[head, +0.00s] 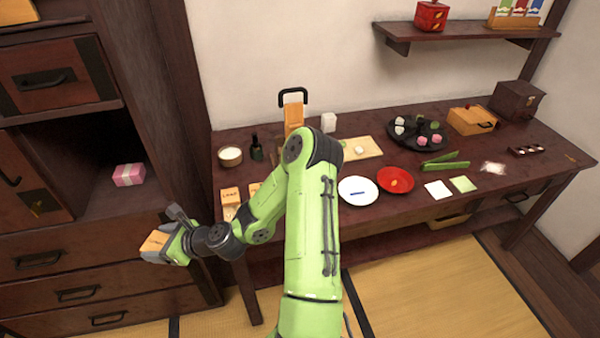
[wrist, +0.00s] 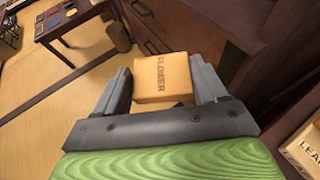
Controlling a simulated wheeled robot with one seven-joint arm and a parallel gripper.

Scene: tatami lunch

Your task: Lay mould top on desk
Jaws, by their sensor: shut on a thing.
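My gripper (head: 172,243) is shut on a light wooden block, the mould top (head: 155,241). It holds the block in the air left of the desk (head: 548,132), in front of the drawers. In the wrist view the block (wrist: 163,75) sits between both fingers of my gripper (wrist: 163,85) and its face reads "FLOWER". Other wooden mould blocks (head: 230,195) stand on the desk's left end; one reading "LEAF" (wrist: 308,148) shows at the wrist view's right edge. My arm hides part of the desk's left front.
The desk holds a white plate (head: 357,198), a red plate (head: 395,188), a black round tray (head: 398,140), a wooden board (head: 365,148), a small dark bottle (head: 257,148) and a white-filled bowl (head: 230,157). A cabinet (head: 75,250) with a pink box (head: 129,174) stands left.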

